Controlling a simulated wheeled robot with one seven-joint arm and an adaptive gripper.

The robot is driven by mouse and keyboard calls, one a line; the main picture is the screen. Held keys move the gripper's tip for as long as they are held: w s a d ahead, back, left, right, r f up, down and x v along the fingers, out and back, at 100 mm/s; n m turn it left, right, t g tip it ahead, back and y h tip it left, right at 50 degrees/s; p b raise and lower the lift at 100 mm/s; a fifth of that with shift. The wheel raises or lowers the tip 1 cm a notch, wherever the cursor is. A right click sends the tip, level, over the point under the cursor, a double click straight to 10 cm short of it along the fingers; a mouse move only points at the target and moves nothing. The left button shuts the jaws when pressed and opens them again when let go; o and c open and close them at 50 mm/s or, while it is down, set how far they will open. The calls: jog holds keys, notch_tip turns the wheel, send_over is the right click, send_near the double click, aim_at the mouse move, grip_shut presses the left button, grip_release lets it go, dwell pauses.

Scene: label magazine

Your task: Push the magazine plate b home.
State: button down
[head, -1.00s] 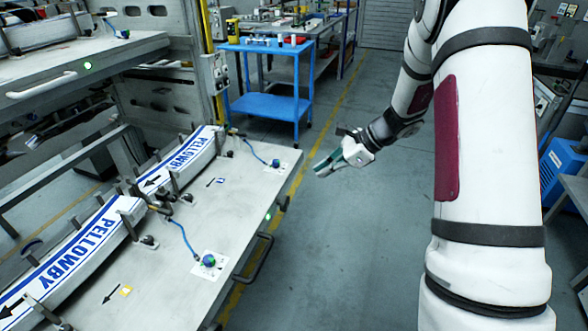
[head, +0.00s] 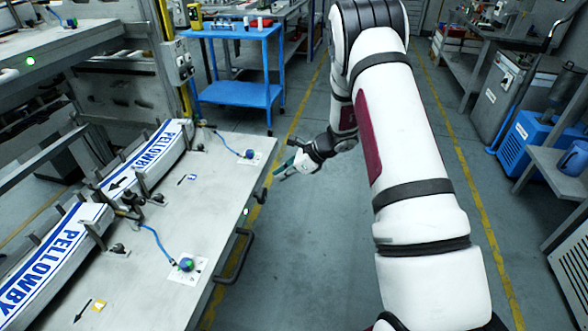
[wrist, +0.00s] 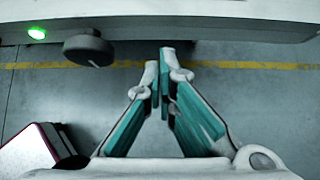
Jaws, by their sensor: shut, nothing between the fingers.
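A grey magazine plate (head: 205,222) stands pulled out at the left of the head view, carrying two label stacks marked PELLOWBY. Its front edge has a dark bar handle (head: 238,256) and a lit green lamp (head: 245,212). I cannot read a letter that marks it as b. My gripper (head: 281,172), with teal finger pads, is shut and empty, just off the front edge near the plate's far corner. In the wrist view the fingertips (wrist: 166,62) point at the plate's front edge (wrist: 200,18), apart from it, with a dark handle end (wrist: 88,48) to their left.
An upper plate (head: 90,45) with its own green lamp (head: 30,61) is at the upper left. Blue-corded knobs (head: 185,264) sit on the lower plate. A blue cart (head: 235,92) stands behind. Grey floor (head: 300,250) is clear between the plate and my arm.

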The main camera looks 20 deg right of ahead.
aim_at(262, 179)
jog(key=shift+w+a+r, duration=0.1)
jog(key=shift+w+a, duration=0.8)
jog(key=shift+a, duration=0.3)
jog(key=shift+a, duration=0.1)
